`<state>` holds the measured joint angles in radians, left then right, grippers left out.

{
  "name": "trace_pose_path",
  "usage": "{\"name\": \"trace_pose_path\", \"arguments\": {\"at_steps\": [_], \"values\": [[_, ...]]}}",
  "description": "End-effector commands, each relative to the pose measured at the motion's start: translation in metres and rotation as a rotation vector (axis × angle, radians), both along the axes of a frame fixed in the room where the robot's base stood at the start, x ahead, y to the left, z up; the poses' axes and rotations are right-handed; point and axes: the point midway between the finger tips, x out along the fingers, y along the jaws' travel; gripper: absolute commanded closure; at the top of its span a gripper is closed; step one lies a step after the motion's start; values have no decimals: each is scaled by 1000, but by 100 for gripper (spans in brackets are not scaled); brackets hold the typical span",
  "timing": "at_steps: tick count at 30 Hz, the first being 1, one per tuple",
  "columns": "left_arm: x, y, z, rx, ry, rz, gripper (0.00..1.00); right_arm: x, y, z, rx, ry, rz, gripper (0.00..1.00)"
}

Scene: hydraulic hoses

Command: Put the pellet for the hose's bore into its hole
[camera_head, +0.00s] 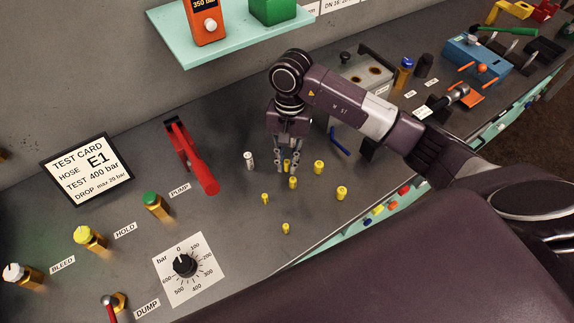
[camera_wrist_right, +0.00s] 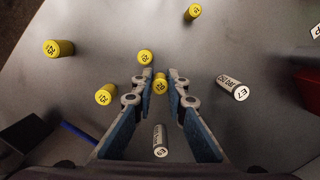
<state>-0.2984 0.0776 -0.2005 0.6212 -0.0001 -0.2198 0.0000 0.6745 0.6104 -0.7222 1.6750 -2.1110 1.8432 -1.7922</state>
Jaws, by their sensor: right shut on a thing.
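My right gripper (camera_head: 285,165) points down over the bench and is shut on a yellow pellet (camera_head: 287,164). In the right wrist view the pellet (camera_wrist_right: 160,86), with a dark number that looks like 20, sits between the fingertips (camera_wrist_right: 159,80). Several other yellow pellets stand around it, such as one at the right (camera_head: 341,193) and one in front (camera_head: 285,228). A white cylinder marked E7 (camera_wrist_right: 232,88) stands to one side, and another white marked cylinder (camera_wrist_right: 161,140) is between the fingers' bases. I cannot make out the pellet's hole. My left gripper is out of view.
A test card (camera_head: 88,170) reads hose E1, 400 bar. A red pump lever (camera_head: 192,160) stands left of the gripper. A teal shelf (camera_head: 225,45) hangs behind. A grey box with round brownish spots (camera_head: 362,75) stands behind the arm.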

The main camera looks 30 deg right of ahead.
Motion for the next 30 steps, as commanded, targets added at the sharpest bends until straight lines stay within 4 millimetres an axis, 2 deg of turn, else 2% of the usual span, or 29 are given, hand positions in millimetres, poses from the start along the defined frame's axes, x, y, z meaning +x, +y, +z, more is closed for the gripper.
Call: {"name": "trace_pose_path", "arguments": {"at_steps": [3,6,19,20,24,30], "values": [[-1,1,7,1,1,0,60,-1,0,-18,2,6,-2,94],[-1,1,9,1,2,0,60,-1,0,-27,1,3,0,94],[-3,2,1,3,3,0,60,0,0,-33,-1,1,1,94],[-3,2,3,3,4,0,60,0,0,-31,0,0,0,84],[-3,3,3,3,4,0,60,0,0,-31,0,1,0,69],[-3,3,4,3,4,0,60,0,0,-31,0,1,0,69]]}}
